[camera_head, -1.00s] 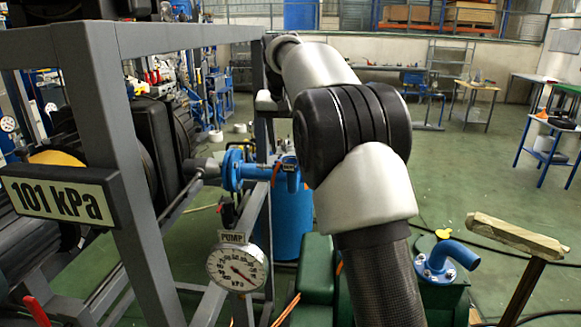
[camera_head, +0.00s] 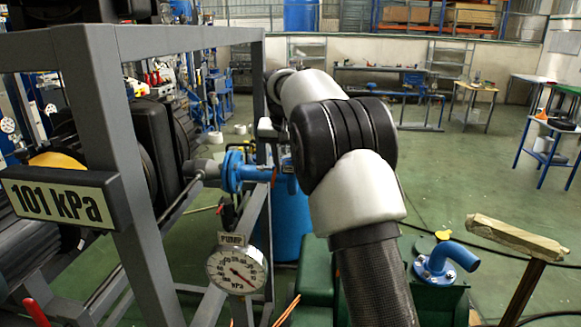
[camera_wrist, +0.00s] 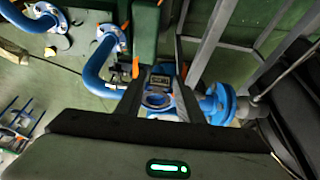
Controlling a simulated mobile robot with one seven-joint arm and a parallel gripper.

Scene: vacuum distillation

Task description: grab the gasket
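In the wrist view, my gripper (camera_wrist: 160,92) is open, its two dark fingers spread on either side of a blue flanged fitting. A ring-shaped opening (camera_wrist: 158,100) with a pale rim faces the camera between the fingers. It may be the gasket or only the flange face; I cannot tell. A small dark box (camera_wrist: 161,80) with a light label sits just beyond it. No finger is clearly touching anything. In the head view, the blue valve pipe (camera_head: 233,172) shows left of my arm, and my gripper is not clearly visible there.
A grey steel frame (camera_head: 100,130) carries a "101 kPa" sign (camera_head: 62,204) and a round gauge (camera_head: 238,269). A blue elbow pipe (camera_head: 446,262) rises from green equipment at right. A wooden-topped post (camera_head: 517,236) stands farther right. Open green floor lies behind.

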